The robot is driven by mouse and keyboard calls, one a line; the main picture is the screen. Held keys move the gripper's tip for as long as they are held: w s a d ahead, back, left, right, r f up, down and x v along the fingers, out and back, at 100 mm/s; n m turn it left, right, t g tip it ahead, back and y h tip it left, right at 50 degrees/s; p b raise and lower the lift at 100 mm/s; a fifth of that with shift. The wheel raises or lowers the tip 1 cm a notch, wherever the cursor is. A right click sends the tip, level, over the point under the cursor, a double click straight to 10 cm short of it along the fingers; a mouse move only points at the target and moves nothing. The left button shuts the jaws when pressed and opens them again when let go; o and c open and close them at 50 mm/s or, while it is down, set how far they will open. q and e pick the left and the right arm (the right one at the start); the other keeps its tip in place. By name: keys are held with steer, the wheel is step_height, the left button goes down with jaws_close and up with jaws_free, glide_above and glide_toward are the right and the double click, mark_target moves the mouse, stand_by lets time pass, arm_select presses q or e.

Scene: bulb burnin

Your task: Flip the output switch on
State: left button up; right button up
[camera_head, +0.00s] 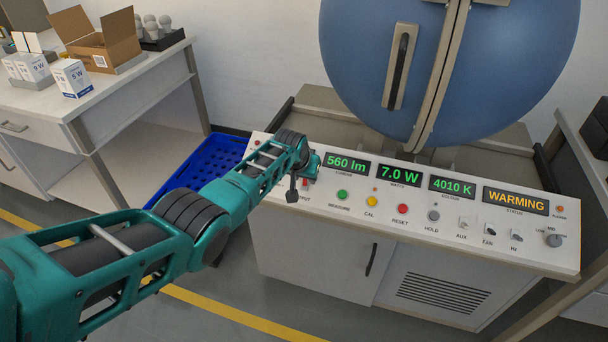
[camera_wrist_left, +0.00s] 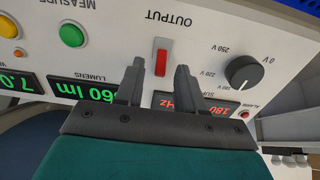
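The output switch (camera_wrist_left: 160,62) is a red rocker in a pale frame on the white panel, under the OUTPUT label in the upside-down left wrist view. My left gripper (camera_wrist_left: 159,72) points at the panel with its two dark fingers apart, one on each side of the switch in the picture. Nothing is held between them. Whether a finger touches the panel or switch I cannot tell. In the head view my left gripper (camera_head: 293,188) is over the panel's left end and hides most of the switch and its label. My right gripper is in neither view.
A voltage knob (camera_wrist_left: 243,72) and a red supply display (camera_wrist_left: 195,104) are near the switch. The green measure button (camera_head: 342,195) and displays, one reading WARMING (camera_head: 515,200), lie to the right. A blue sphere (camera_head: 450,60) stands behind; a blue crate (camera_head: 205,165) is left.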

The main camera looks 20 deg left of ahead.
arm_select(q)
steer(key=shift+s+r+p, duration=0.2)
steer(key=shift+r+p, duration=0.3)
steer(key=p+v, duration=0.4)
steer(key=v, duration=0.8)
steer(key=shift+s+f, duration=0.1)
steer(key=shift+f, duration=0.1)
steer(key=s+f+m+t+h, duration=0.15)
steer(key=s+f, duration=0.35)
steer(key=s, duration=0.5)
steer(key=s+f+t, duration=0.2)
steer(key=s+f, duration=0.4)
steer(key=s, duration=0.3)
steer(key=s+r+t, duration=0.1)
steer(key=s+r, duration=0.1)
steer(key=s, duration=0.7)
steer(key=shift+s+d+m, duration=0.25)
steer(key=shift+d+m, duration=0.1)
steer(key=shift+d, duration=0.1)
